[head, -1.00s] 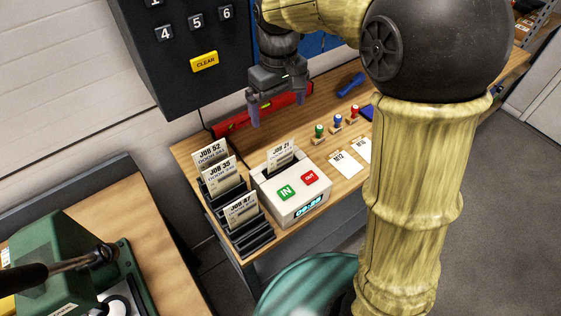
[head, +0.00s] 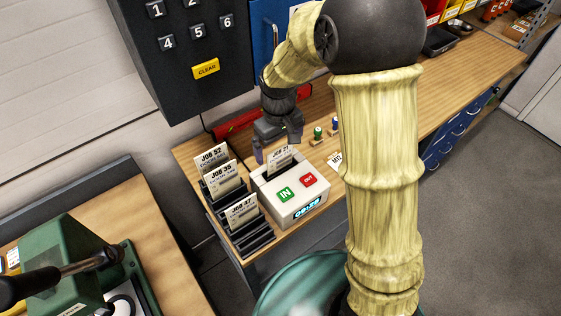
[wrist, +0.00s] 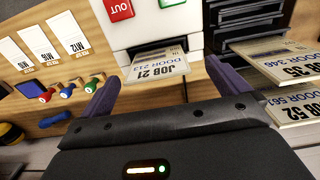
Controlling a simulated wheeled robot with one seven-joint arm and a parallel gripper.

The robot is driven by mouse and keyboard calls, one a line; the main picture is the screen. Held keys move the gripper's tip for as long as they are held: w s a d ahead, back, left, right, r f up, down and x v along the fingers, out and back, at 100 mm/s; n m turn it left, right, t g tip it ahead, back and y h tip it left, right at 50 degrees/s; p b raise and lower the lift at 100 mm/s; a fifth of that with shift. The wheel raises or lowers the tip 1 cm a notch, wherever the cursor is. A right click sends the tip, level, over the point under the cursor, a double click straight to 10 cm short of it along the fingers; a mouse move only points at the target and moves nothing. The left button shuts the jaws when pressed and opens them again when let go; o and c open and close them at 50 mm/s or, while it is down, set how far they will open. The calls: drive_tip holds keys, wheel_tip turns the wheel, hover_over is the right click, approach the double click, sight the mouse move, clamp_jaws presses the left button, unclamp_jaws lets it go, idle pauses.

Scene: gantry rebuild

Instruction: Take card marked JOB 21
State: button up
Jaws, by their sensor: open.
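The card marked JOB 21 (head: 280,157) stands in the slot of the white punch clock (head: 305,207), with its upper part showing. In the wrist view the card (wrist: 158,68) lies upside down between my two fingers. My gripper (head: 278,148) is open just behind and above the card, one finger towards each side of it. In the wrist view my gripper (wrist: 166,86) has a gap between each finger and the card's edges. I cannot tell from these views how deep the fingers reach.
A black rack (head: 252,240) left of the clock holds cards JOB 52 (head: 213,158), JOB 35 (head: 222,175) and JOB 47 (head: 241,210). Stamps (wrist: 68,90) and paper labels (wrist: 38,45) lie on the clock's other side. A dark keypad panel (head: 185,95) stands behind.

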sight(280, 155)
drive_tip(key=shift+w+f, duration=0.1)
drive_tip(key=shift+f, duration=0.15)
drive_tip(key=f+p, duration=0.1)
drive_tip(key=f, duration=0.1)
drive_tip(key=f+p, duration=0.1)
drive_tip(key=f, duration=0.1)
drive_tip(key=shift+w+d+f, duration=0.15)
drive_tip(key=shift+w+f, duration=0.05)
drive_tip(key=shift+f, duration=0.2)
drive_tip(key=shift+c, duration=0.4)
drive_tip(key=c, duration=0.9)
wheel_tip(280, 155, up, 10)
drive_tip(key=shift+r+b, duration=0.1)
drive_tip(key=shift+b, duration=1)
